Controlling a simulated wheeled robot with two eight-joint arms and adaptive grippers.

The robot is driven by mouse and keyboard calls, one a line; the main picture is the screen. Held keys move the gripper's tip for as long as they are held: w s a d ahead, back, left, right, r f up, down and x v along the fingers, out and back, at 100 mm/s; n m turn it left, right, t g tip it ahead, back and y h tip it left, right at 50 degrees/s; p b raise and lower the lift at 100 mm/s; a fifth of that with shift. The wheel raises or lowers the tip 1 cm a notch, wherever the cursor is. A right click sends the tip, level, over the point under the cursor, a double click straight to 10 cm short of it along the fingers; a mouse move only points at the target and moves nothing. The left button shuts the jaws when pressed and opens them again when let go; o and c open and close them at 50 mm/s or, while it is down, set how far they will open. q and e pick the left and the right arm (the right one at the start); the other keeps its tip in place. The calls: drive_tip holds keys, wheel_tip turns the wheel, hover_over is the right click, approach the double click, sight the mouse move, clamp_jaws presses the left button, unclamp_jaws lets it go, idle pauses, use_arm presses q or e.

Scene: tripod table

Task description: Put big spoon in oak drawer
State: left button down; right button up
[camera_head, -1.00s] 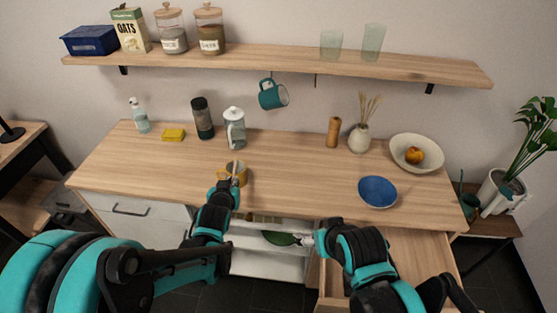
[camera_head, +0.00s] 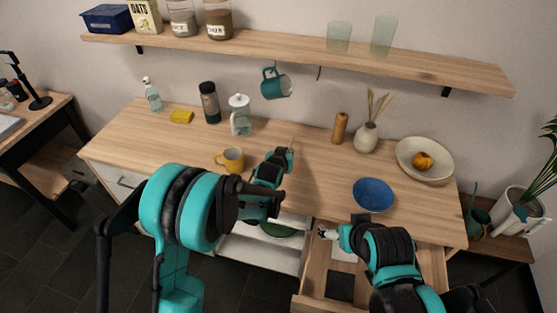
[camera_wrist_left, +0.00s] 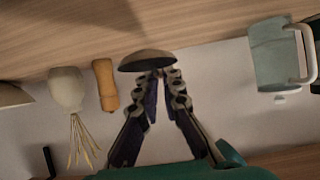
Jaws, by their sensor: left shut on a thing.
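My left gripper (camera_head: 287,156) is shut on the big spoon, above the counter to the right of the yellow mug (camera_head: 232,160). In the head view the spoon (camera_head: 292,143) shows only as a thin bit past the fingertips. In the left wrist view its dark rounded end (camera_wrist_left: 147,61) shows beyond the shut fingers (camera_wrist_left: 160,80). The oak drawer (camera_head: 318,268) is pulled out at the lower right. My right gripper (camera_head: 328,233) is at its left side; whether its fingers are open or shut is unclear. My right arm hides part of the drawer.
A blue bowl (camera_head: 374,195) stands on the counter at right, with a cream bowl (camera_head: 410,150) holding fruit behind it. A vase (camera_head: 366,139) and wooden mill (camera_head: 340,128) stand at the back. A white lower drawer (camera_head: 262,248) is open, with a green dish (camera_head: 277,229).

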use_arm(q)
drive_tip(key=w+f, duration=0.1)
drive_tip(key=w+a, duration=0.1)
drive_tip(key=w+a+f+b, duration=0.1)
drive_tip(key=shift+w+a+f, duration=0.2)
drive_tip(key=shift+w+f, duration=0.05)
drive_tip(key=shift+f, duration=0.1)
drive_tip(key=shift+f+b, duration=0.8)
drive_tip(key=shift+f, duration=1.15)
drive_tip(key=shift+f, duration=0.1)
drive_tip(key=c, duration=1.8)
unclamp_jaws()
drive_tip(key=shift+o, duration=0.5)
